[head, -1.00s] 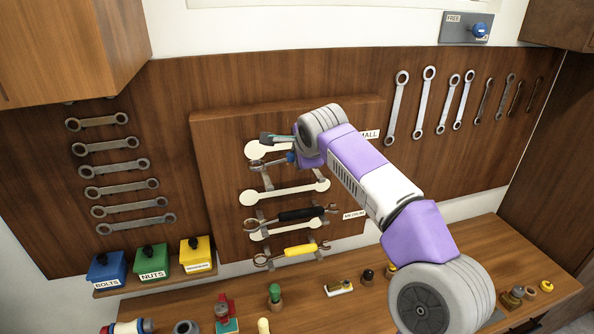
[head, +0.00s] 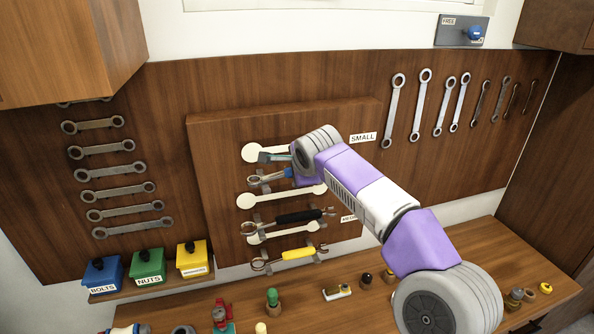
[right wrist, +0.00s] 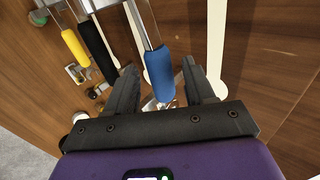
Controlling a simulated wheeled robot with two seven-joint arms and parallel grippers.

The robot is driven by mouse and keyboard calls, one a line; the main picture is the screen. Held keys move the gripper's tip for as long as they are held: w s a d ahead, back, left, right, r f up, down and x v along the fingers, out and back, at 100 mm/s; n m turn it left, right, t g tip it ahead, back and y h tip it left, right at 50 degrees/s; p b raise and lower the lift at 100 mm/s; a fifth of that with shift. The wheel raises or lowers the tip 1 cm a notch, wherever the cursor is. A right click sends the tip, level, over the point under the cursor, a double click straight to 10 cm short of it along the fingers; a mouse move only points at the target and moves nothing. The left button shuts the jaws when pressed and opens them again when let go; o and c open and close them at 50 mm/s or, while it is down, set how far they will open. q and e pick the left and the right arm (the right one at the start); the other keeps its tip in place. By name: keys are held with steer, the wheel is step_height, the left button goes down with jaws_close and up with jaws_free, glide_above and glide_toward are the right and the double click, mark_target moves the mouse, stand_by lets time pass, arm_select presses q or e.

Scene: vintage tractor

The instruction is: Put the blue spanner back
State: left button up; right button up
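The blue spanner (head: 268,179) lies nearly level in front of the tool board (head: 215,150), just below the top pale outline (head: 255,153) by the SMALL label. Its blue handle (right wrist: 160,75) is between the fingers of my right gripper (right wrist: 160,85) in the right wrist view. Gaps show on both sides of the handle, so the fingers look open around it. In the head view the right gripper (head: 280,165) partly covers the handle end. I cannot tell whether the spanner rests fully in its holders. My left gripper is not in view.
A black-handled spanner (head: 300,216) and a yellow-handled spanner (head: 298,253) sit in holders below. The middle pale outline (head: 270,199) is bare. Blue (head: 103,271), green (head: 147,263) and yellow (head: 194,258) bins stand at left. Small items stand along the bench (head: 465,255).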

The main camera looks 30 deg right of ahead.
steer(key=d+b+v, duration=0.1)
steer(key=v, duration=0.6)
steer(key=shift+s+a+r, duration=0.15)
steer(key=shift+a+r, duration=0.05)
steer(key=shift+r, duration=0.1)
